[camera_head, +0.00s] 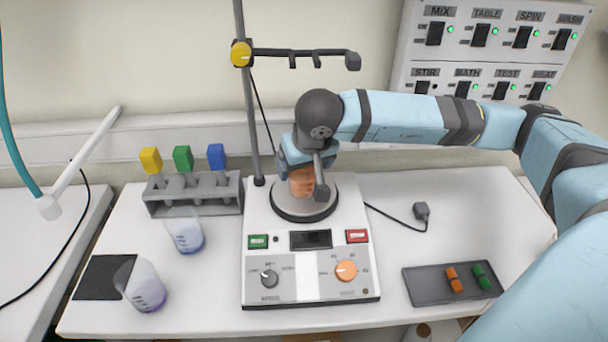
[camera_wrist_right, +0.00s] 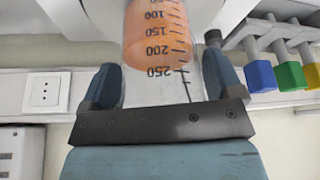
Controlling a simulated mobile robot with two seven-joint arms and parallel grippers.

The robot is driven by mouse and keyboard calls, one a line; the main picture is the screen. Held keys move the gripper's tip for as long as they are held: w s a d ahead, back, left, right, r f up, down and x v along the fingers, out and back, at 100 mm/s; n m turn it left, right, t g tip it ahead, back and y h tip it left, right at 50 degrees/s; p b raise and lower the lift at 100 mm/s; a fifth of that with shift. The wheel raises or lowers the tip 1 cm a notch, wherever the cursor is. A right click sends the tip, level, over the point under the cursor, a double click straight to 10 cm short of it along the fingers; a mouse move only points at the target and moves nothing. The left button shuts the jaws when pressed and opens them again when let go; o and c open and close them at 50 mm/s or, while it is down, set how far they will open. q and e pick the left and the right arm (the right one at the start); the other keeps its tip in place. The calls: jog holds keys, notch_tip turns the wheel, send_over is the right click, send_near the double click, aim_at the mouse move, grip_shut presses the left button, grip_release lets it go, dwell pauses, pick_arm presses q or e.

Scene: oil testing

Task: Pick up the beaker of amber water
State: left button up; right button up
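The beaker of amber water (camera_head: 302,184) is at the round top of the stirrer hot plate (camera_head: 310,211) in the head view, partly hidden by my gripper. In the right wrist view the clear beaker (camera_wrist_right: 160,40) has dark volume marks and orange liquid. My right gripper (camera_head: 304,168) comes down over it from above. Whether the beaker's base touches the plate is hidden. My left gripper is not in view.
Left of the hot plate are a grey rack (camera_head: 193,208) with colored stoppers and two beakers of bluish liquid (camera_head: 188,236) (camera_head: 146,289). A metal stand rod (camera_head: 247,100) rises behind the plate. A dark tray (camera_head: 425,288) lies right. The bench (camera_head: 465,215) is mostly clear there.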

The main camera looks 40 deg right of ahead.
jog(key=c, duration=0.8)
jog(key=shift+r, duration=0.1)
